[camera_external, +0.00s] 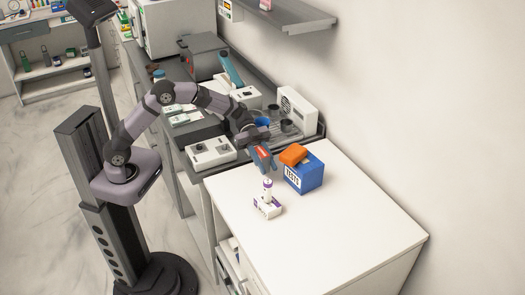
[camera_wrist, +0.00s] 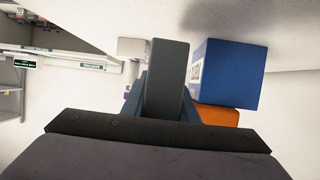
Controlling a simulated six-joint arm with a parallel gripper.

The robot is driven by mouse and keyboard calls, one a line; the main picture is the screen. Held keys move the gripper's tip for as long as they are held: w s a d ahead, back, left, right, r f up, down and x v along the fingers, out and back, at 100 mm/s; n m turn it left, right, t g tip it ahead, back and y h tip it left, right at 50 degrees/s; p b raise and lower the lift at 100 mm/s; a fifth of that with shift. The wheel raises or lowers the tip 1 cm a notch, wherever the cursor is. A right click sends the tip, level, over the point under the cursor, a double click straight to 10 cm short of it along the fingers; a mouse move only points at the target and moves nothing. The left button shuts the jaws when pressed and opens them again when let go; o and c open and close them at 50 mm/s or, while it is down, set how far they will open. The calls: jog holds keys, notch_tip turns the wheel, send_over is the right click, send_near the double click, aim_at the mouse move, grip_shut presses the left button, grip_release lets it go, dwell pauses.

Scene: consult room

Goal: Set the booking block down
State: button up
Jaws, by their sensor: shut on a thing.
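A white and purple bottle (camera_external: 267,190) stands with a small white and purple carton (camera_external: 268,207) just below my gripper in the picture.
A blue box (camera_external: 305,175) with an orange thing (camera_external: 293,154) on top stands right beside my gripper; both show in the wrist view, box (camera_wrist: 228,75) and orange thing (camera_wrist: 218,115). White devices (camera_external: 210,152) crowd the grey bench behind. The counter's right and front are clear.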

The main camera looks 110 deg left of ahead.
jog(key=shift+f, duration=1.9)
jog(key=shift+f, duration=0.15)
jog(key=o, duration=1.1)
jog(key=b+v, duration=0.1)
jog(key=v, duration=1.1)
